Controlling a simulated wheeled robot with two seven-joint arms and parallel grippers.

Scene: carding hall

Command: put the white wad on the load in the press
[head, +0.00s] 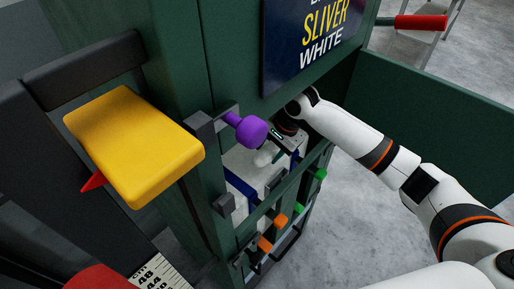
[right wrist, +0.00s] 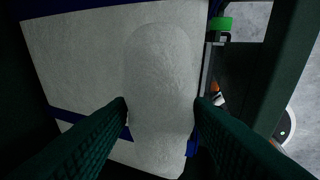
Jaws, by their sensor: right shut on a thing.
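The white wad (right wrist: 160,80) is a rounded, elongated fuzzy piece. In the right wrist view it lies between the two dark ribbed fingers of my right gripper (right wrist: 160,122), which is shut on it. In the head view the wad (head: 265,157) shows small, by my right gripper (head: 275,150), inside the opening of the green press (head: 180,60). The load (head: 244,163) in the press is white with blue bands; it also shows behind the wad in the right wrist view (right wrist: 75,55). I cannot tell whether the wad touches the load. My left gripper is out of view.
A purple knob (head: 250,130) sticks out beside the opening, close to my right gripper. Green (head: 320,173) and orange (head: 281,220) handles line the press front below. A yellow block (head: 135,140) stands at left. An open green door (head: 425,120) is behind my right arm.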

